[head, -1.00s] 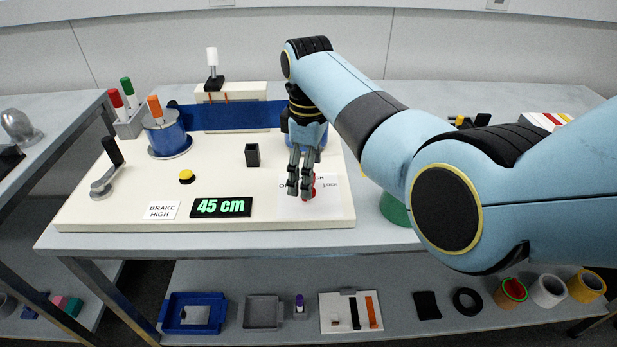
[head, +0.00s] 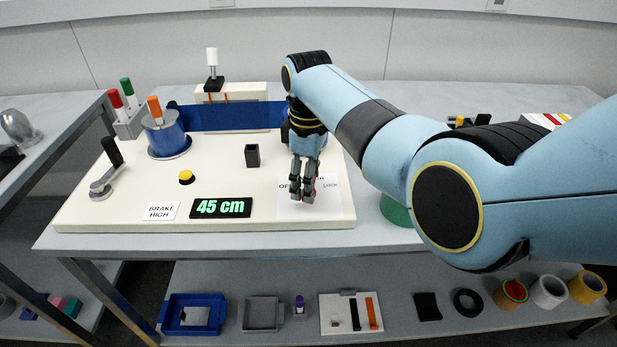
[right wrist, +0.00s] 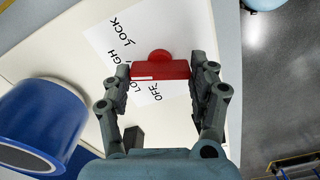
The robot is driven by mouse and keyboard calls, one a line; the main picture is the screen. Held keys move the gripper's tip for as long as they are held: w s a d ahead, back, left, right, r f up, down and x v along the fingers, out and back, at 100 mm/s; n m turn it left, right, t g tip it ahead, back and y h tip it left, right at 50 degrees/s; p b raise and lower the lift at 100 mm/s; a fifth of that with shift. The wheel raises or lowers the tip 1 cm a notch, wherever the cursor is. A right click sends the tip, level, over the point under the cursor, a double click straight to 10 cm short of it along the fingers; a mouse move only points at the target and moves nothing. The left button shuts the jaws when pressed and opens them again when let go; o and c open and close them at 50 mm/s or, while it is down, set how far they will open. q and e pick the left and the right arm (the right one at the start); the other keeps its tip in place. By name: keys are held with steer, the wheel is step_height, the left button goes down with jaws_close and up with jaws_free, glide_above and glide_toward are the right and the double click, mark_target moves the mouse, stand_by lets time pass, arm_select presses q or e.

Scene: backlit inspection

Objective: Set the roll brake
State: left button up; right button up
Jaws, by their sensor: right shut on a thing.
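The red brake knob (right wrist: 160,70) sits on a white label card (head: 325,205) at the front right of the cream panel. My right gripper (head: 303,196) is over the card from above, and its fingers hide most of the knob in the head view. In the right wrist view my right gripper (right wrist: 160,72) has its fingertips closed on the two ends of the knob's bar. A white mark shows on the bar's left part. OFF and LOCK read on the card; other words are partly hidden. A sign (head: 161,211) reads BRAKE HIGH. My left gripper is out of view.
The green display (head: 221,208) reads 45 cm. A yellow button (head: 186,177), a black square post (head: 252,156) and a crank (head: 104,185) stand on the panel. Blue web (head: 230,115) runs behind, from a blue roll (head: 166,138). Trays lie on the lower shelf.

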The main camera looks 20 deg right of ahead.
steer(key=m+p, duration=0.2)
steer(key=m, duration=0.1)
steer(key=shift+r+p, duration=0.15)
steer(key=shift+p, duration=0.15)
steer(key=m+p, duration=0.1)
steer(key=m, duration=0.2)
steer(key=shift+m+p, duration=0.4)
steer(key=shift+m, duration=0.5)
steer(key=o, duration=1.2)
